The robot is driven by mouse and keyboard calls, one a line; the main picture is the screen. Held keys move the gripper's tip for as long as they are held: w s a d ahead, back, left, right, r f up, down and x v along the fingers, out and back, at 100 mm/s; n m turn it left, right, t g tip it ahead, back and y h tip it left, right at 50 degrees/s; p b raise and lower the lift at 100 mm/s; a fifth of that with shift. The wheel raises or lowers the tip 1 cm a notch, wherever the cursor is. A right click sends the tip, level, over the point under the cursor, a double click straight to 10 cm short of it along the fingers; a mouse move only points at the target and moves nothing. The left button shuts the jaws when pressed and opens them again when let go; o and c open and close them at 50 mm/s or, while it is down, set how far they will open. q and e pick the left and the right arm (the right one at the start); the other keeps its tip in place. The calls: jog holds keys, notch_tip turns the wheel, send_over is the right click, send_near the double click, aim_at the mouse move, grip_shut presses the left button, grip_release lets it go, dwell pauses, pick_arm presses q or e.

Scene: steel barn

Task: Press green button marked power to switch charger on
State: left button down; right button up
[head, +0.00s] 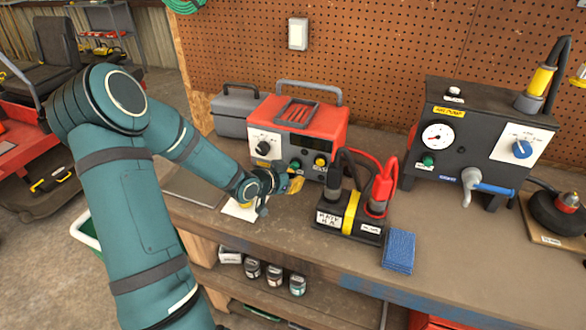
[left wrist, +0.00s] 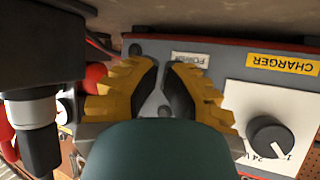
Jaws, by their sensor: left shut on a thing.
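The charger (head: 325,128) is a red box with a grey front panel, a dial, a green button (head: 295,165) and a yellow button. In the left wrist view its panel is upside down, with a yellow CHARGER label (left wrist: 283,64) and a white POWER label (left wrist: 190,58). My left gripper (head: 297,184), with yellow and black fingers, is low in front of the panel. In the left wrist view its fingertips (left wrist: 165,70) are close together by the POWER label. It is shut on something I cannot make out. No green shows there. My right gripper is not in view.
A battery (head: 338,232) with black and red clamps stands right of my gripper. A black gauge unit (head: 470,140) stands further right. A grey toolbox (head: 233,108) is behind the charger. The bench front between them is partly clear.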

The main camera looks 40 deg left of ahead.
pick_arm(q)
jog(key=shift+w+a, duration=0.25)
jog(key=shift+w, duration=0.45)
dwell(0.8)
jog(key=shift+s, duration=0.15)
jog(key=shift+s+d, duration=0.2)
jog(key=shift+s, duration=0.3)
jog(key=shift+s+d, duration=0.15)
jog(key=shift+s, duration=0.35)
jog(key=shift+s+d+p, duration=0.15)
jog(key=shift+s+d, duration=0.15)
jog(key=shift+s, duration=0.65)
jog(key=shift+s+d+p, duration=0.1)
jog(key=shift+s+d, duration=0.25)
jog(key=shift+s, duration=0.6)
jog(key=shift+s+d+p, duration=0.15)
jog(key=shift+s+d, duration=0.15)
jog(key=shift+s, duration=0.65)
